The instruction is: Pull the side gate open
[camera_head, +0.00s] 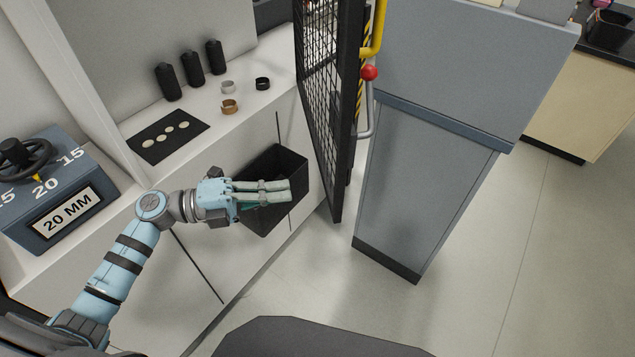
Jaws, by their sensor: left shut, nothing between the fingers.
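The side gate (322,110) is a black-framed wire mesh panel at the upper middle, seen at a steep angle. It stands upright beside the right end of the white counter. A yellow bar handle (379,28) shows at its right edge, with yellow and black stripes behind it. A red ball knob (369,73) on a grey rod sits just below the handle. My left gripper (286,190) is shut and empty, left of the gate's lower part and apart from it. My right gripper is not in view.
A grey cabinet (430,170) stands close right of the gate. The counter (220,120) holds black cylinders and rings. A blue dial box (60,195) is at left. Floor (310,275) in front is clear.

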